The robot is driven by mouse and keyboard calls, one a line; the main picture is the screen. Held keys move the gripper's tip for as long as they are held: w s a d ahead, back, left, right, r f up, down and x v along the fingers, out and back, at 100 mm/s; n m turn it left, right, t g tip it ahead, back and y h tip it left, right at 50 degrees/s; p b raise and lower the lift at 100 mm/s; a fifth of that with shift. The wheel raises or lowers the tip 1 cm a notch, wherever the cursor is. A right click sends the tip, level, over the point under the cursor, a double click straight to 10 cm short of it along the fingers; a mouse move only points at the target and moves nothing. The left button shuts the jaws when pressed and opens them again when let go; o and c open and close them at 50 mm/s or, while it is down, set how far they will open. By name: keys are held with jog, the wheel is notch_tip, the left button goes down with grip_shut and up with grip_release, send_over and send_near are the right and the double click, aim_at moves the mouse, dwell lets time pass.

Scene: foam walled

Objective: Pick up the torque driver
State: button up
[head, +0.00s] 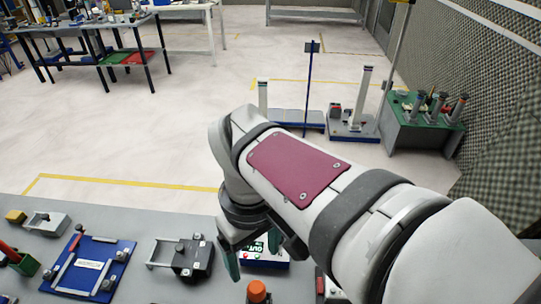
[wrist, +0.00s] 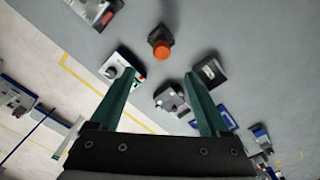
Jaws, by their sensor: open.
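I cannot tell for sure which thing is the torque driver. A slim red-handled tool (head: 9,250) leans in a green holder (head: 25,265) at the left edge of the bench in the head view; its tip is hidden. An orange-topped piece with a dark square base (head: 257,291) stands at the front of the bench; it also shows in the wrist view (wrist: 160,45), beyond the fingertips. My gripper (head: 262,256) is open and empty above the bench, far to the right of the red-handled tool. Its green fingers (wrist: 164,76) are spread apart in the wrist view.
A white box with a green panel (head: 262,250) is partly hidden behind my gripper. A black fixture (head: 190,257), a blue framed plate (head: 88,268) and a grey bracket (head: 45,222) lie to the left. A grey-and-red device (head: 328,288) is partly hidden by my arm.

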aim_at(257, 295)
jog(key=f, duration=1.5)
jog(key=shift+s+f, duration=0.2)
jog(key=shift+f, duration=0.05)
grip_shut()
